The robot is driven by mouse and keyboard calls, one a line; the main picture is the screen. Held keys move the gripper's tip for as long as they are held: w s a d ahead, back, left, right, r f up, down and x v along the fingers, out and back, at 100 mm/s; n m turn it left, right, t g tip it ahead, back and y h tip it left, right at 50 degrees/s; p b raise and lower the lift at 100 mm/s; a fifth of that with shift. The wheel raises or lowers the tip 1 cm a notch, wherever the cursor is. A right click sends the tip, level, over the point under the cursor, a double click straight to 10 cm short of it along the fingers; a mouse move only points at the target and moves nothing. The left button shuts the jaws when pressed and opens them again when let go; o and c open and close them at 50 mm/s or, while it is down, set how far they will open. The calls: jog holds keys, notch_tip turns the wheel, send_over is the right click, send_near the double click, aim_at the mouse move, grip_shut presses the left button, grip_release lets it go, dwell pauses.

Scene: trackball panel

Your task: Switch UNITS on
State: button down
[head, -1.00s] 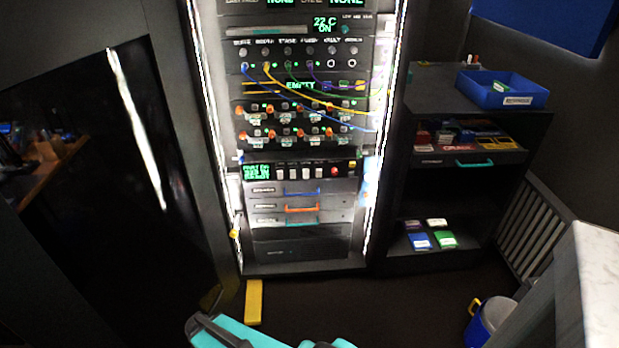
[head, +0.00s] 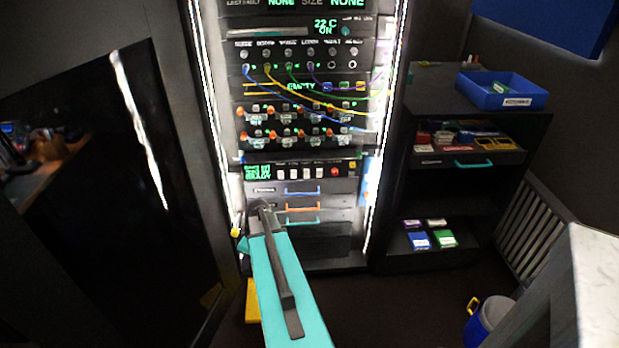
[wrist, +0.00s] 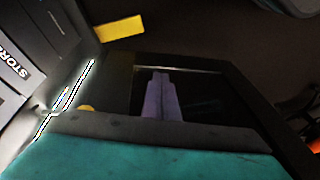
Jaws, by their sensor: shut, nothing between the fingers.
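The lit rack (head: 300,142) stands ahead in the head view. Its control panel (head: 262,171) has a green display, a row of small pale switches (head: 308,173) and a red button (head: 335,171). The labels are too small to read, so I cannot tell which control is UNITS. My gripper (wrist: 160,74) shows in the wrist view as two fingers close together, shut and empty. It points toward a dark panel and touches no control that I can see. In the head view my arm reaches up before the lower left of the rack; the fingers cannot be made out there.
Drawers with blue, orange and teal handles (head: 302,191) sit below the control panel. Cables (head: 320,98) hang across the upper rack. A shelf unit (head: 425,190) with a blue bin (head: 502,90) stands right. A yellow block (head: 253,300) is on the floor.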

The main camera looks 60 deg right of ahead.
aim_at(307, 174)
jog(key=s+d+r+n+t+h, duration=0.1)
jog(key=s+d+r, duration=0.3)
jog(key=d+r, duration=0.4)
jog(key=s+d+r+n+t+h, duration=0.1)
jog(key=s+d+r, duration=0.3)
jog(key=d+r, duration=0.4)
jog(key=s+d+r+n+t+h+p, duration=0.1)
jog(key=d+r, duration=0.7)
jog(key=d, duration=0.8)
jog(key=s+t+h, duration=0.1)
jog(key=s, duration=0.1)
jog(key=shift+s+d, duration=0.2)
jog(key=shift+s, duration=0.2)
jog(key=shift+w+f, duration=0.1)
jog(key=shift+w+d+f+p, duration=0.6)
jog(key=shift+w+d+f, duration=0.2)
jog(key=shift+w+f, duration=0.55)
jog(key=shift+w+d+f+p, duration=0.55)
jog(key=shift+w+d+f, duration=0.2)
jog(key=shift+w+f, duration=0.6)
jog(key=shift+w+d+f+p, duration=0.7)
jog(key=shift+w+f, duration=0.45)
jog(key=shift+f, duration=0.4)
